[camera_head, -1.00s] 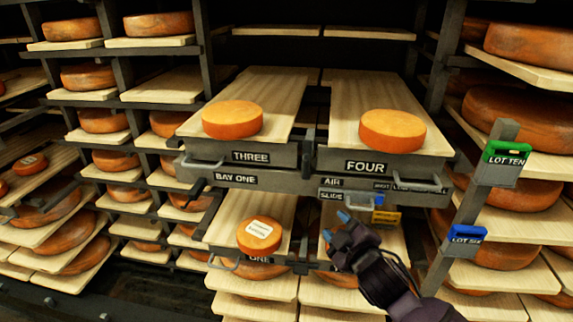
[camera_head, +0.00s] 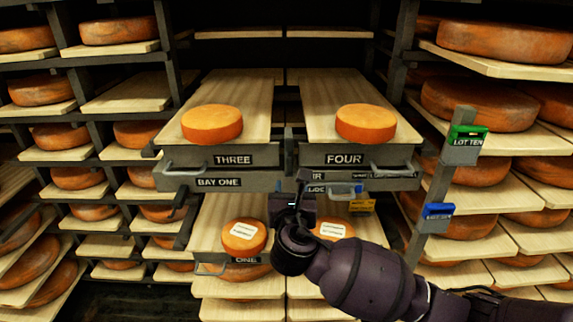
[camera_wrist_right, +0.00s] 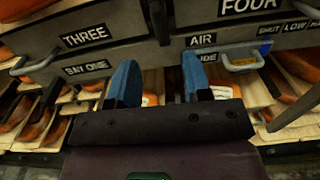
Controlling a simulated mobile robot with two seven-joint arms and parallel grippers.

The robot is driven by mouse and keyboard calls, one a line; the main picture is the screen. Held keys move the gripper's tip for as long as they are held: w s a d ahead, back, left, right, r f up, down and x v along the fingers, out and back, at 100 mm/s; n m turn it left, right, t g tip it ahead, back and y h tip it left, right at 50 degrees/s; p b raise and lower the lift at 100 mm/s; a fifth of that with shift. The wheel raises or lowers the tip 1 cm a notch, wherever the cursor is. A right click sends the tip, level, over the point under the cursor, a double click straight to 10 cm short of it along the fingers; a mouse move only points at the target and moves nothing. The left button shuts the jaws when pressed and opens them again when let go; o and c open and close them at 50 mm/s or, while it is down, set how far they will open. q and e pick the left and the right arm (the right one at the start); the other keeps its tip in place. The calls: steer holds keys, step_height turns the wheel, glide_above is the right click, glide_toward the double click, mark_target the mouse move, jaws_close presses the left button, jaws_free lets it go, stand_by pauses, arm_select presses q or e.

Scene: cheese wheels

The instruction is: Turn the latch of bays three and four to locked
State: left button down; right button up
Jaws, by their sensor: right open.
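Bay three (camera_head: 205,157) and bay four (camera_head: 312,156) are grey-fronted drawers with wooden boards, side by side. A dark upright piece (camera_head: 289,150) stands in the gap between them; it also shows in the wrist view (camera_wrist_right: 157,18). It may be the latch, but I cannot tell its locked or unlocked position. My right gripper (camera_head: 297,198) is below this gap, in front of the lower panel, its fingertips mostly hidden in the head view. In the wrist view its blue fingers (camera_wrist_right: 160,78) are apart, with nothing between them. My left gripper is not in view.
An orange cheese (camera_head: 212,124) sits on board three and another (camera_head: 365,122) on board four. A panel with a "SLIDE" handle (camera_head: 342,190) and a yellow label (camera_head: 361,206) is close right of my gripper. A post (camera_head: 436,190) with green and blue tags stands right.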

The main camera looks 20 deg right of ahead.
mark_target(289, 165)
steer(key=p+x, duration=0.1)
steer(key=x, duration=0.9)
steer(key=shift+w, duration=0.4)
jaws_close()
